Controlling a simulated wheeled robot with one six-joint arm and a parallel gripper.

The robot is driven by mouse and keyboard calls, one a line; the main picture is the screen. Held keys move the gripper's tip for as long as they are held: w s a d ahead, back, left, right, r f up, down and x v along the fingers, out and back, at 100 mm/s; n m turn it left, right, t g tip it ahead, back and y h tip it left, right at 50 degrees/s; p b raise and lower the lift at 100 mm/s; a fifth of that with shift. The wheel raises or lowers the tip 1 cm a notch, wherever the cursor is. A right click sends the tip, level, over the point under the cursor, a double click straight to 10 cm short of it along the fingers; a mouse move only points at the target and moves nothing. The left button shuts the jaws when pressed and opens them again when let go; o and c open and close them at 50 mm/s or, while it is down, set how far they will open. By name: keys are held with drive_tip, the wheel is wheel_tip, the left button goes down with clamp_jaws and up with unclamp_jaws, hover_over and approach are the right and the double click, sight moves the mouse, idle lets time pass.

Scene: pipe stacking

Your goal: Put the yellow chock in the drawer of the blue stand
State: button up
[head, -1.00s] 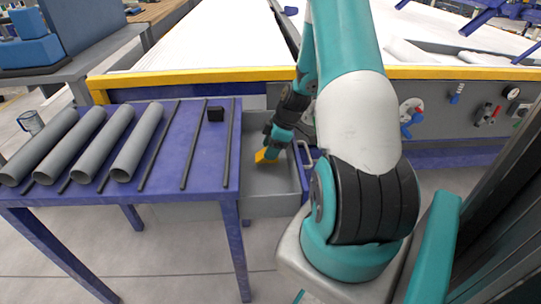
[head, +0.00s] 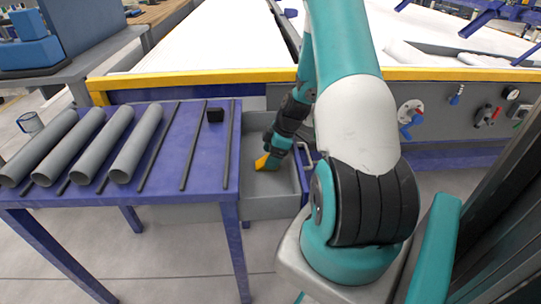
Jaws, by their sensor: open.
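The yellow chock (head: 263,162) is low in the open drawer (head: 270,200) of the blue stand (head: 175,185), near the drawer's left wall. My gripper (head: 268,153) is right above the chock and partly overlaps it in the picture. Its fingers are small and dark here, and its jaws are open. I cannot tell whether the chock touches the fingers. The drawer is pulled out to the right of the stand, and its handle (head: 304,165) is on the right side.
Several grey pipes (head: 137,145) lie on the left of the stand's top, between dark rods. A small black block (head: 214,114) sits near the back right of the top. A grey machine with a yellow rail (head: 220,76) runs behind the stand.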

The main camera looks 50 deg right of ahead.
drive_tip(key=p+v, duration=0.2)
drive_tip(key=v, duration=1)
drive_tip(key=w+a+r+g, duration=0.1)
drive_tip(key=a+r, duration=0.3)
drive_tip(key=a, duration=0.5)
drive_tip(key=w+a+r, duration=0.1)
drive_tip(key=a+r, duration=0.3)
drive_tip(key=a, duration=0.5)
drive_tip(key=w+a+r+g, duration=0.15)
drive_tip(key=a+r, duration=0.25)
drive_tip(key=a, duration=0.5)
drive_tip(key=s+a+r, duration=0.2)
drive_tip(key=s+a, duration=0.5)
drive_tip(key=s+a+r+m+y, duration=0.1)
drive_tip(key=s+a+r, duration=0.2)
drive_tip(key=s+a, duration=0.4)
drive_tip(key=shift+s+a+r+g, duration=0.15)
drive_tip(key=shift+s+a+g, duration=0.25)
drive_tip(key=shift+a, duration=0.2)
drive_tip(key=shift+w, duration=0.1)
